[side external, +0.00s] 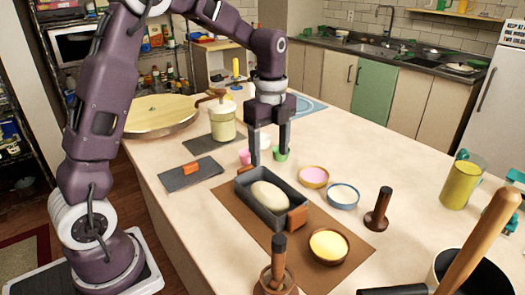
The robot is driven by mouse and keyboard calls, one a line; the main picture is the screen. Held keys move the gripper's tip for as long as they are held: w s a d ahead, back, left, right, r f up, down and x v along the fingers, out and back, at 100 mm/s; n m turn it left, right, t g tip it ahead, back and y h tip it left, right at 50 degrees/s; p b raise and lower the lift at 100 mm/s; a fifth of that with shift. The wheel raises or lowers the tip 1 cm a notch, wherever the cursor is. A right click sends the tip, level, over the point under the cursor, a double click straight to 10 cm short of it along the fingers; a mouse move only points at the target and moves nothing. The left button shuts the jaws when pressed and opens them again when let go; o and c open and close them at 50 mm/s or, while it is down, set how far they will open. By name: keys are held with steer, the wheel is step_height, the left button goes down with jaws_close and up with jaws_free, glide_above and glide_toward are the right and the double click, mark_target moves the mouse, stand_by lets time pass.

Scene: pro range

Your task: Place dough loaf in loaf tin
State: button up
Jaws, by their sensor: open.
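The pale oval dough loaf (270,197) lies inside the dark grey loaf tin (287,186). The tin has orange-brown end handles and rests on a brown mat (232,213). My gripper (270,155) points down just behind and above the tin in the picture. Its two fingers are apart with nothing seen between them. The left finger overlaps the tin's back end in the picture, and I cannot tell whether it touches. The underside of the loaf is hidden by the tin walls.
Close by stand a pink-filled bowl (314,176), a blue-rimmed bowl (343,195), a yellow-filled bowl (328,246) and a dark wooden stamp (378,210). Small pink and green cups sit behind the gripper. A yellow jar (461,184) stands right.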

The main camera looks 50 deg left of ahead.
steer(key=s+d+r+n+t, duration=0.3)
steer(key=s+d+r+n, duration=0.2)
steer(key=s+r+n, duration=0.6)
steer(key=s+d+f+n+t, duration=0.2)
steer(key=s+n, duration=0.5)
steer(key=s, duration=0.6)
steer(key=shift+s+f+t, duration=0.15)
steer(key=shift+f+t, duration=0.15)
steer(key=shift+f, duration=0.15)
